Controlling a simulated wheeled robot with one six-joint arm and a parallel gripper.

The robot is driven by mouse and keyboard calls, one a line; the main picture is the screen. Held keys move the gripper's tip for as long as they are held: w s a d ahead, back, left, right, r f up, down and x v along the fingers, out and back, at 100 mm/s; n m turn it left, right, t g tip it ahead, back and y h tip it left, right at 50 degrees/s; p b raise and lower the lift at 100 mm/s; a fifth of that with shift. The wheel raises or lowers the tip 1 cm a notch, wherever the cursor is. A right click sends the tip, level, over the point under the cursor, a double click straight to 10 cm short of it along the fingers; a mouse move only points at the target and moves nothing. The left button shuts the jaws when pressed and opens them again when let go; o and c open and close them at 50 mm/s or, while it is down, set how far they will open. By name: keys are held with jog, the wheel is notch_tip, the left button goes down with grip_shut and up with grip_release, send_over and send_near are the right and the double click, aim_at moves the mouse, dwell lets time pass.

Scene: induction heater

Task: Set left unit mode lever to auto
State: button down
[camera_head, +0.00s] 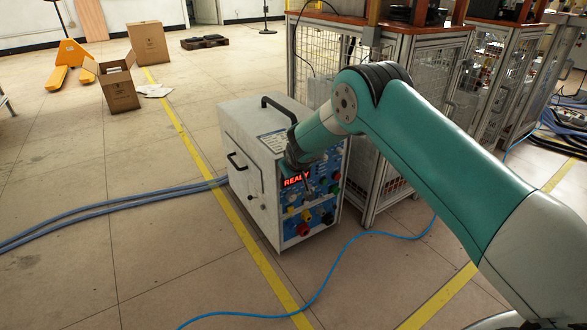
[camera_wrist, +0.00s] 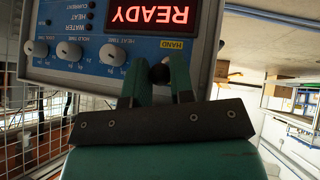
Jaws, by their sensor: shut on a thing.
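The induction heater unit (camera_head: 262,135) is a pale box with a blue control panel (camera_head: 323,180) facing my arm. In the wrist view the panel appears upside down, with a lit red READY display (camera_wrist: 153,13). The mode lever (camera_wrist: 159,74) shows as a dark ball-shaped end below a yellow HAND label (camera_wrist: 172,44). My gripper (camera_wrist: 160,82) has its two green fingers on either side of the lever end and is shut on it. The lever's shaft and its exact angle are hidden.
Several white knobs (camera_wrist: 70,52) sit beside the lever on the panel. A caged workbench (camera_head: 385,120) stands close behind the unit. A blue cable (camera_head: 345,250) crosses the floor in front. Open floor lies left, with cardboard boxes (camera_head: 148,43) farther back.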

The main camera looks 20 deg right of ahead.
jog(key=c, duration=1)
grip_release()
jog(key=p+v, duration=0.5)
jog(key=v, duration=1.2)
jog(key=shift+s+d+r, duration=0.1)
jog(key=shift+s, duration=0.1)
